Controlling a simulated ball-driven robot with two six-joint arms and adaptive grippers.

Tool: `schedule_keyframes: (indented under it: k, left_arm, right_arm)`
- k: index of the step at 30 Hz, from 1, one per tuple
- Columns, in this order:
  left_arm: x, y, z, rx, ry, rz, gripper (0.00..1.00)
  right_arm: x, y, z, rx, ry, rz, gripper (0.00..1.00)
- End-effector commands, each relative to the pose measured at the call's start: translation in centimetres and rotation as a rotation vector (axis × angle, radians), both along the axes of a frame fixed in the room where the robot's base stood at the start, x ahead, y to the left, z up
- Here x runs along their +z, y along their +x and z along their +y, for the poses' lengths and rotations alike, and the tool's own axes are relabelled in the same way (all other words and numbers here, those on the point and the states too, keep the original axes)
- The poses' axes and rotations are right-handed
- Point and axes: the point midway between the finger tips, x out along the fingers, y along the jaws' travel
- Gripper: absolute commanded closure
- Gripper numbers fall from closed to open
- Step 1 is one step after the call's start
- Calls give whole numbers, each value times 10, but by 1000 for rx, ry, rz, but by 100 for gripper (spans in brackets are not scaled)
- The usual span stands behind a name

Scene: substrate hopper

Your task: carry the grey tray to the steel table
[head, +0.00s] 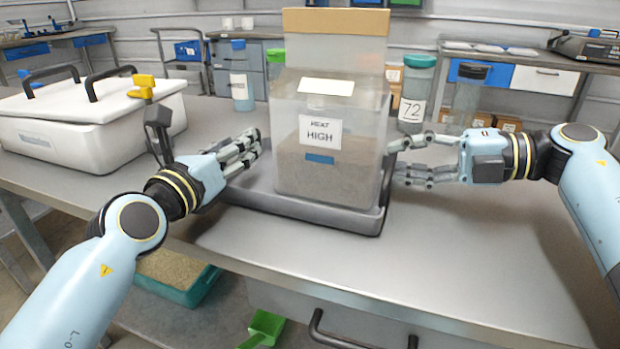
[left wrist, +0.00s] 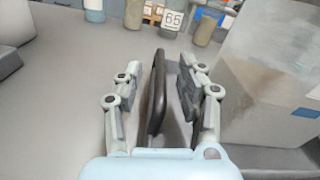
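The dark grey tray (head: 317,213) lies on a grey metal-looking table top (head: 450,265). A clear hopper box (head: 330,175) stands in it, part-filled with brown substrate and labelled "HEAT HIGH". My left gripper (head: 252,148) is at the tray's left side. In the left wrist view, its open fingers (left wrist: 160,95) stand either side of the raised tray edge (left wrist: 157,88), with gaps showing. My right gripper (head: 396,162) is at the right side, its fingers spread near the box and tray edge. The tray's right edge is partly hidden. I cannot tell which table is the steel table.
A white lidded cooler (head: 85,125) stands at the left. A jar marked 72 (head: 415,95) and a blue-lidded bottle (head: 241,80) stand behind. A teal bin (head: 180,275) and green scoop (head: 263,330) are below the front edge. The right front of the table is clear.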

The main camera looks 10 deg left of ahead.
Motion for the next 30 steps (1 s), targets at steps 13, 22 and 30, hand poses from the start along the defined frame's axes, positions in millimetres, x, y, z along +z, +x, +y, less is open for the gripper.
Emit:
schedule_keyframes:
  k: [13, 22, 30]
  left_arm:
    - [0, 0, 0, 0, 0, 0, 91]
    - [0, 0, 0, 0, 0, 0, 100]
    - [6, 0, 0, 1, 0, -6, 100]
  right_arm:
    - [0, 0, 0, 0, 0, 0, 100]
    - [0, 0, 0, -1, -1, -1, 100]
    - [6, 1, 0, -1, 1, -6, 100]
